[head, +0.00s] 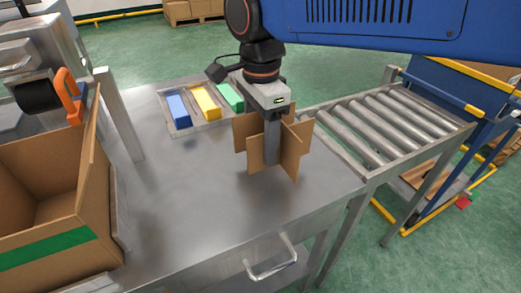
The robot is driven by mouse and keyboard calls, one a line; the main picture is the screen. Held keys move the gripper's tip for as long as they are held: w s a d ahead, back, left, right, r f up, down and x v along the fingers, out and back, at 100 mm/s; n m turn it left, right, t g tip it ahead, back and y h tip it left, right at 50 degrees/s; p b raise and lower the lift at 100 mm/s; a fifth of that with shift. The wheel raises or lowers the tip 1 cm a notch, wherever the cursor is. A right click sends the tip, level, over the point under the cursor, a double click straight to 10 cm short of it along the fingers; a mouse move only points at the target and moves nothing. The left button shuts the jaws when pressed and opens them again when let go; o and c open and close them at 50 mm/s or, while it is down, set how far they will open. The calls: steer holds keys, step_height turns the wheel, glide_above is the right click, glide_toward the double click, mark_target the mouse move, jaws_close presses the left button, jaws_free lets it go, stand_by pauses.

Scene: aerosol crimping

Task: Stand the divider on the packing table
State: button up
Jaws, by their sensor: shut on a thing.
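The divider (288,152) is made of crossed brown cardboard panels. It is upright at the right part of the steel packing table (190,200). My gripper (272,150) points down from above and is shut on the divider, with a grey finger in front of its middle. The finger hides part of the panels. The divider's lower edge appears at or very near the table top; I cannot tell whether it touches.
An open cardboard box (50,215) with a green stripe stands at the left. A tray (182,128) with blue, yellow and green blocks lies behind the divider. A roller conveyor (385,125) adjoins at the right. The table's front middle is clear.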

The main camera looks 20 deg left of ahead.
steer(key=shift+f, duration=1.65)
steer(key=o, duration=1)
steer(key=shift+o, duration=0.2)
step_height(320, 180, up, 12)
